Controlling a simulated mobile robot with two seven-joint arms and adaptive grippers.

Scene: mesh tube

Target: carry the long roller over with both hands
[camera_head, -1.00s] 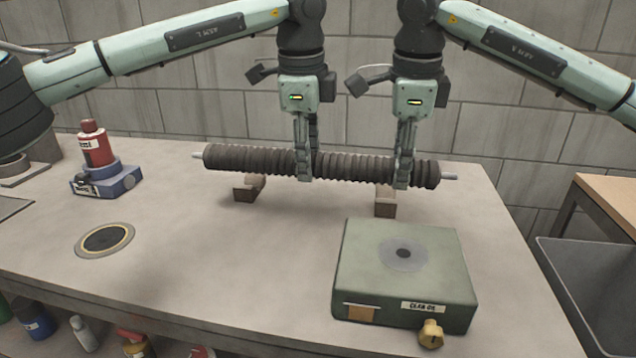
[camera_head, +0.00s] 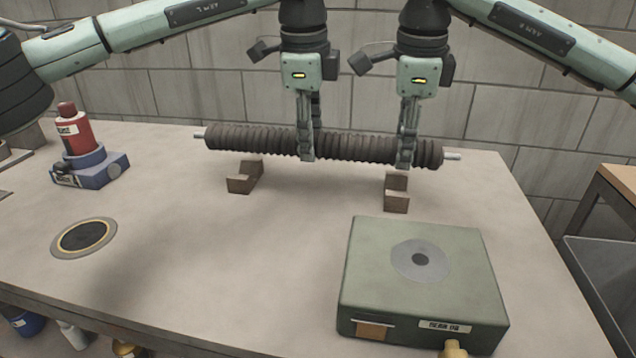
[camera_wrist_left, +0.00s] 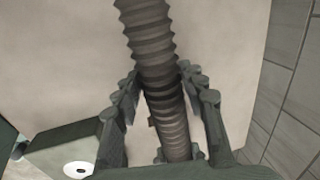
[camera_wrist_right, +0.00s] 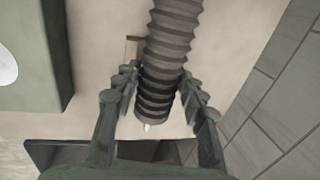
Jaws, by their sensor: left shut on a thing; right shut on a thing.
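The long roller (camera_head: 355,147) is a dark ribbed tube with a pale metal pin at each end. It hangs nearly level above the table, clear of two brown notched support blocks, one at left (camera_head: 244,178) and one at right (camera_head: 396,192). My left gripper (camera_head: 307,150) is shut on the roller near its middle. My right gripper (camera_head: 405,155) is shut on it near its right end. The roller also shows between the fingers in the left wrist view (camera_wrist_left: 152,45) and the right wrist view (camera_wrist_right: 170,45).
A green box (camera_head: 420,300) with a grey disc on top stands at the table's front right. A red bottle on a blue base (camera_head: 95,170) stands at left. A dark round plate (camera_head: 84,237) lies at front left. A grey block wall (camera_head: 520,110) is behind; the table's middle is clear.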

